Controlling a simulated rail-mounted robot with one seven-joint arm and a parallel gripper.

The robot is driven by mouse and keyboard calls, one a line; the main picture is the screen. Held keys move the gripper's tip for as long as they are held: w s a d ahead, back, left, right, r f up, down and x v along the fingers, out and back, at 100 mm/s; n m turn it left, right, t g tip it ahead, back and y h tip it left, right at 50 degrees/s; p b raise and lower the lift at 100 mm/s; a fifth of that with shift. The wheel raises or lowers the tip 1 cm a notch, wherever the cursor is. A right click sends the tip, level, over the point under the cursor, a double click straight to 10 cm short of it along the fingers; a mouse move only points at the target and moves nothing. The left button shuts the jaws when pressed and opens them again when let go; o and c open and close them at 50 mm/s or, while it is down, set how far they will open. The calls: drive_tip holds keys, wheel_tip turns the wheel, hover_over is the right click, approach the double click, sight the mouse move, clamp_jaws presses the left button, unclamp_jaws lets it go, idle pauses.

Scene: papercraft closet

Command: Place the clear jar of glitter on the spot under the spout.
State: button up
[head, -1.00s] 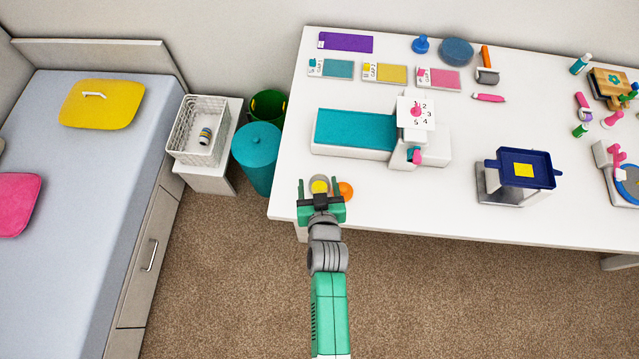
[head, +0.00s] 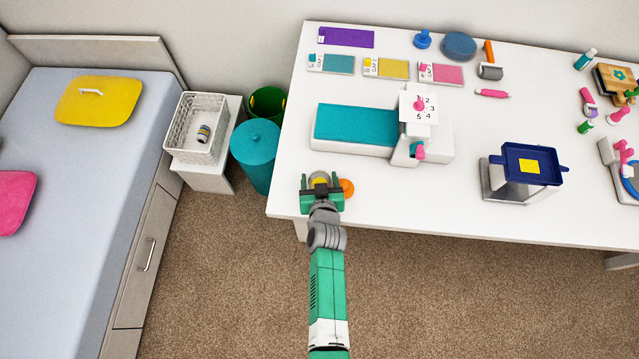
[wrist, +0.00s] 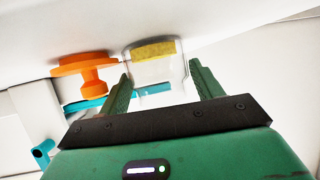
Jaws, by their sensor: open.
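The clear jar (head: 319,175) with yellow glitter at its bottom stands near the left front corner of the white table. In the wrist view the jar (wrist: 154,66) appears upside down, between the tips of the two green fingers. My gripper (head: 321,182) is open, with a finger on either side of the jar. A white machine (head: 434,143) with a teal top panel stands farther back. A teal and pink part (head: 417,150) on its front may be the spout; the spot under it cannot be made out.
An orange knob-shaped thing (head: 346,188) stands close beside the jar on the right; it also shows in the wrist view (wrist: 88,71). A dark blue tray on a stand (head: 540,152) is farther right.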

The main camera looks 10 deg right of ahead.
sight(319, 175)
drive_tip(key=shift+r, duration=0.1)
drive_tip(key=c, duration=0.8)
drive_tip(key=shift+r, duration=0.2)
drive_tip(key=shift+c, duration=0.2)
wheel_tip(319, 175, up, 3)
drive_tip(key=shift+r+p, duration=0.1)
drive_tip(key=shift+p, duration=1)
drive_tip(key=s+a+r+p, duration=0.1)
drive_tip(key=s+p, duration=0.1)
drive_tip(key=s, duration=1.4)
drive_tip(key=shift+a+r+p, duration=0.15)
drive_tip(key=shift+r+p, duration=0.05)
drive_tip(key=shift+p, duration=0.15)
